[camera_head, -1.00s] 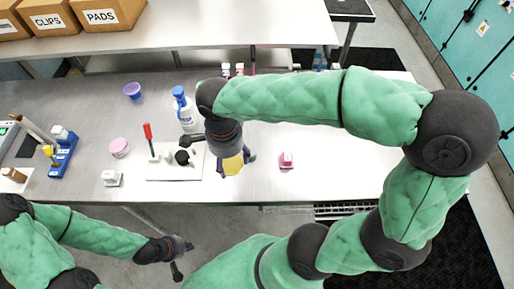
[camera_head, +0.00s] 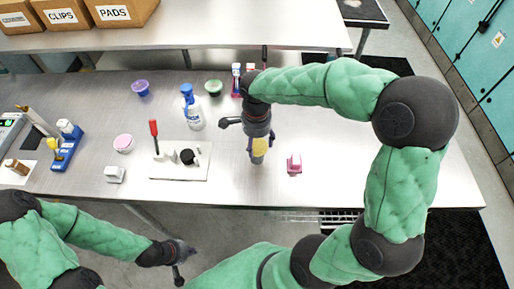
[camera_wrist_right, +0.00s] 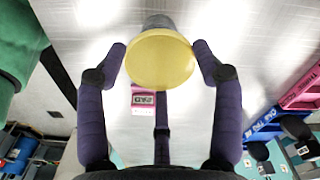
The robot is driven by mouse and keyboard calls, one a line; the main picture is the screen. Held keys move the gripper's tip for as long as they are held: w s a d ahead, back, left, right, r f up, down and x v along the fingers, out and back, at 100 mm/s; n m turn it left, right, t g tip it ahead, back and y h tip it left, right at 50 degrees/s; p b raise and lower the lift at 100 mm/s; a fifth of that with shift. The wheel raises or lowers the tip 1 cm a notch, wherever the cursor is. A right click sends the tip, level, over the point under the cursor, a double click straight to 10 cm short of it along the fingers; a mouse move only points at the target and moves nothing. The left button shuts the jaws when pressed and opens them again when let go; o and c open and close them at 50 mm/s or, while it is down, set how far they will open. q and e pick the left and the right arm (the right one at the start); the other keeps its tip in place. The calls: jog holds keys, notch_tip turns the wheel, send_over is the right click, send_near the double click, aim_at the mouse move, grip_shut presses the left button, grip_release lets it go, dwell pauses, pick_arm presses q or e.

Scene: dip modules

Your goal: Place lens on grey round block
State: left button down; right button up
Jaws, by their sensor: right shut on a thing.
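The lens shows as a yellow round disc (camera_wrist_right: 160,60) between the fingertips in the right wrist view. It also shows as a yellow patch in the head view (camera_head: 260,146). My right gripper (camera_head: 258,148) points down over the bench and is shut on the lens. The grey round block (camera_wrist_right: 158,20) shows just beyond the lens's rim and is mostly hidden by it. In the head view, grey (camera_head: 257,159) shows right below the yellow. I cannot tell whether lens and block touch. My left gripper (camera_head: 184,262) is open and empty, in front of the bench edge.
A pink timer (camera_head: 294,163) stands just right of my right gripper. A white board (camera_head: 180,172) with a red-handled tool and a black knob lies to its left. A blue-capped bottle (camera_head: 192,108) and a green bowl (camera_head: 213,88) stand behind. The bench's right side is clear.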

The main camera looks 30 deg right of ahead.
aim_at(257, 146)
jog(key=shift+f, duration=1.45)
jog(key=shift+f+b, duration=0.1)
jog(key=shift+b, duration=0.2)
jog(key=shift+f, duration=0.1)
jog(key=o, duration=0.9)
jog(key=shift+o, duration=0.2)
jog(key=shift+r, duration=0.45)
notch_tip(257, 146, up, 12)
jog(key=p, duration=0.3)
jog(key=shift+f, duration=0.25)
